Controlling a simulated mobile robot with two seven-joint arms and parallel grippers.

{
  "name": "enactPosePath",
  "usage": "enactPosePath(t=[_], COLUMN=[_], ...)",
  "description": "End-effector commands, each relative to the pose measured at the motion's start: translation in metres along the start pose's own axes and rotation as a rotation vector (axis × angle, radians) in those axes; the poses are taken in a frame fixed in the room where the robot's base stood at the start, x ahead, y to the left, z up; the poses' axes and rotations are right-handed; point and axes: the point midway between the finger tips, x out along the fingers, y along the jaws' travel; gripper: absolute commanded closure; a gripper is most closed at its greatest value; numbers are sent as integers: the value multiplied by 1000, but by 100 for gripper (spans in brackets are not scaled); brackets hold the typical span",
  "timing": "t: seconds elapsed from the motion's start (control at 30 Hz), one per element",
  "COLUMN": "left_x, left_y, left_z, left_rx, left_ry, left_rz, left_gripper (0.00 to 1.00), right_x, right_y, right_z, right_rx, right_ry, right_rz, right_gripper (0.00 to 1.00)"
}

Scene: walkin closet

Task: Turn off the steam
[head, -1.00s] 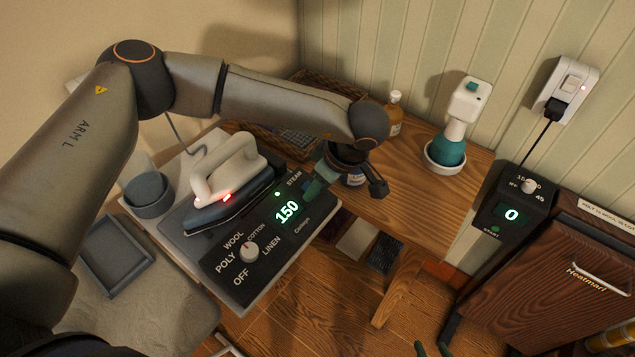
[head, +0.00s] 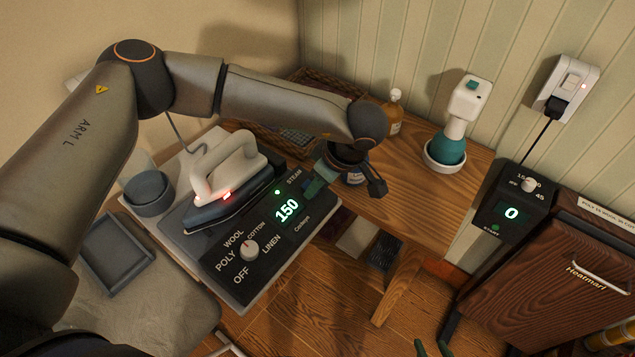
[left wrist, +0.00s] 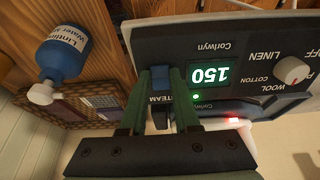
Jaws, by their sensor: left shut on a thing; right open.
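The ironing station's dark control panel (head: 225,262) has a display (head: 287,210) reading 150, a white dial (head: 249,250) and a STEAM label. A small green light (head: 277,192) is lit beside that label. In the left wrist view, a blue steam switch (left wrist: 160,76) sits between the green fingers of my left gripper (left wrist: 160,85), which is shut on it. In the head view my left gripper (head: 316,184) is at the panel's far right corner and hides the switch. My right gripper (head: 433,349) shows only its green fingertips, apart, at the bottom edge.
The iron (head: 228,178), with a red light, rests behind the panel.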

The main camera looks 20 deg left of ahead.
Motion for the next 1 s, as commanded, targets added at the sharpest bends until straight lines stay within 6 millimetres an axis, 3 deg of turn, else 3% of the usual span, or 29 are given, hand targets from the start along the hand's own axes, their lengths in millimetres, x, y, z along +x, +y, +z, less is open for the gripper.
enactPosePath(t=[0.4,0.77,0.8,0.9,1.0], left_x=[0,-2,-2,-2,-2], left_y=[0,0,0,0,0], left_z=[-7,-7,-7,-7,-8], left_rx=[-1,2,2,2,2], left_ry=[-240,-263,-263,-262,-261], left_rz=[-1,1,1,1,1], left_gripper=[100,100,66,57,57], right_x=[9,9,9,9,9], right_y=[1,1,1,1,1], right_z=[10,10,10,10,10], right_rx=[-1,-1,-1,-1,-1], right_ry=[0,0,0,0,0], right_rz=[0,0,0,0,0], right_gripper=[50,50,50,50,50])
